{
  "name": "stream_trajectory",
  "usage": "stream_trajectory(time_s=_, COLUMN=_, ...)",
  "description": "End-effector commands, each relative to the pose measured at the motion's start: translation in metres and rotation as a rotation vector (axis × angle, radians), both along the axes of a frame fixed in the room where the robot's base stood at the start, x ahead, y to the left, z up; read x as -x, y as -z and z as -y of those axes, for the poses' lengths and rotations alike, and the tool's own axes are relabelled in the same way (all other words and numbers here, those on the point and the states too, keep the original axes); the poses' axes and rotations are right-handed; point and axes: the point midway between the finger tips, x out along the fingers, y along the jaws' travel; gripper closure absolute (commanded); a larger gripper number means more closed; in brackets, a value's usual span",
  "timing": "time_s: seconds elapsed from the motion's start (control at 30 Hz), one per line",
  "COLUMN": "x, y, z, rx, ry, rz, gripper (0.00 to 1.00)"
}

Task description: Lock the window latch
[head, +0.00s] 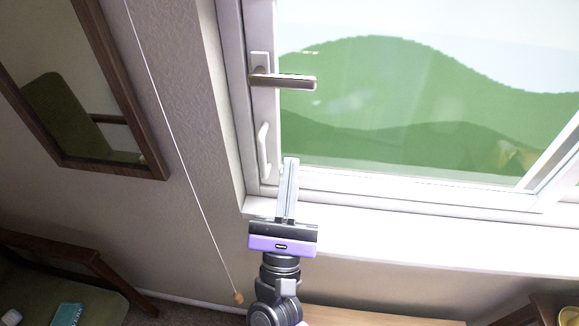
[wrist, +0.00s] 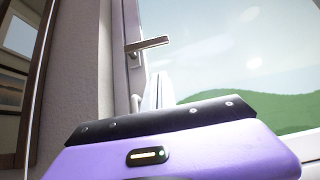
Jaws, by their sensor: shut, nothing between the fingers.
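The window latch (head: 285,80) is a metallic brown handle on a pale plate on the left side of the white window frame. Its lever lies about horizontal, pointing right over the glass. It also shows in the wrist view (wrist: 148,44). A white curved handle (head: 262,150) sits upright on the frame below the latch. My gripper (head: 290,162) is shut and empty, its fingers pointing up at the lower left corner of the window, below the latch and apart from it. In the wrist view the fingers (wrist: 158,88) show below the latch; whether they touch the white handle cannot be told.
The white window sill (head: 420,240) runs below the glass. A thin cord (head: 181,150) with a wooden knob (head: 238,297) hangs left of the window. A brown-framed mirror (head: 155,165) is on the left wall. A wooden surface (head: 375,317) lies below the sill.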

Motion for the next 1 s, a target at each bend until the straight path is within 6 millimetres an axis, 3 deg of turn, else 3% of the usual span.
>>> stream_trajectory(time_s=0.03, x=-0.008, y=-0.012, z=0.002, rx=0.000, ry=0.002, rz=0.002, gripper=1.00)
stream_trajectory(time_s=0.33, x=-0.048, y=-0.054, z=0.010, rx=-0.002, ry=0.001, rz=0.001, gripper=1.00)
stream_trajectory(time_s=0.5, x=-0.048, y=-0.077, z=0.009, rx=-0.001, ry=-0.002, rz=-0.001, gripper=1.00)
stream_trajectory(time_s=0.7, x=-0.048, y=-0.088, z=0.009, rx=0.000, ry=0.000, rz=0.000, gripper=1.00)
stream_trajectory(time_s=1.0, x=-0.048, y=-0.089, z=0.009, rx=0.000, ry=0.000, rz=0.000, gripper=1.00)
